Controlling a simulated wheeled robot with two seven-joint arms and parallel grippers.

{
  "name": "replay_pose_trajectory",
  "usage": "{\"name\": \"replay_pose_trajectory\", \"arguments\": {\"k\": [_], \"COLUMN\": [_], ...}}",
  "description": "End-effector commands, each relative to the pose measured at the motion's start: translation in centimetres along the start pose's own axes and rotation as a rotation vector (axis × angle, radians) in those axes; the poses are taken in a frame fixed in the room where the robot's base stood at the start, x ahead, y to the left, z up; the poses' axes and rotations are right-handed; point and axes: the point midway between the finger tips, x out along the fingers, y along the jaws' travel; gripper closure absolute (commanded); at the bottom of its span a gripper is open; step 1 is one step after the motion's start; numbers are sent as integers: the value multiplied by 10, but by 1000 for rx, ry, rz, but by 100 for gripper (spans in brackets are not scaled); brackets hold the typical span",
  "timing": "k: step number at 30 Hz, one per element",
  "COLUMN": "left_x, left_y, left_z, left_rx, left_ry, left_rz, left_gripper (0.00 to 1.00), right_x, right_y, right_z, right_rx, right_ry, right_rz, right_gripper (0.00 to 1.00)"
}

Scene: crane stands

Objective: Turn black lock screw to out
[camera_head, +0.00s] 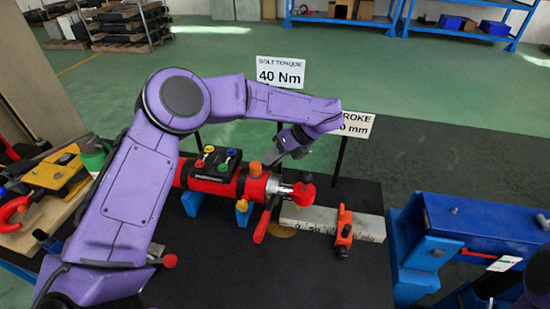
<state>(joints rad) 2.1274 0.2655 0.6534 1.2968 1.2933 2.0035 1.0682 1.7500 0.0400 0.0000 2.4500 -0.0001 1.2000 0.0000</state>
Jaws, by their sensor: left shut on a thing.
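A red cylindrical tool (222,187) lies on the black table top. It carries a black block (212,163) with yellow, red, green and blue knobs, and a bright metal end with a red piece (304,193) at its right. My left gripper (272,161) hangs at the end of my purple arm, just behind the right part of the red tool. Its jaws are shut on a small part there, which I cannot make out. I cannot pick out the black lock screw; the gripper and tool may hide it.
A grey bar (320,220) with an orange clamp (343,231) lies right of the tool. A blue stand (468,225) is at the right. Signs, one reading 40 Nm (280,73), stand behind. Yellow and red tools (52,171) crowd the left. The front middle table is clear.

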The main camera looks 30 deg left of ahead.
Motion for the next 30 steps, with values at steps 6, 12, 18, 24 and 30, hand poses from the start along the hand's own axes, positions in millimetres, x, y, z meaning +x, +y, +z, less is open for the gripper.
{"name": "replay_pose_trajectory", "arguments": {"k": [6,12,18,24,30], "left_x": [0,1,1,1,1], "left_y": [-2,-2,-2,-2,-2], "left_z": [2,2,3,3,3], "left_rx": [-91,-137,-156,-159,-158], "left_ry": [-5,-4,-4,-4,-4], "left_rz": [91,141,161,164,164], "left_gripper": [100,100,100,100,70], "right_x": [2,2,2,2,2], "right_y": [0,0,0,0,0], "right_z": [1,1,1,1,1], "right_rx": [0,0,0,0,0], "right_ry": [0,0,0,0,0], "right_rz": [0,0,0,0,0], "right_gripper": [57,57,57,57,57]}}
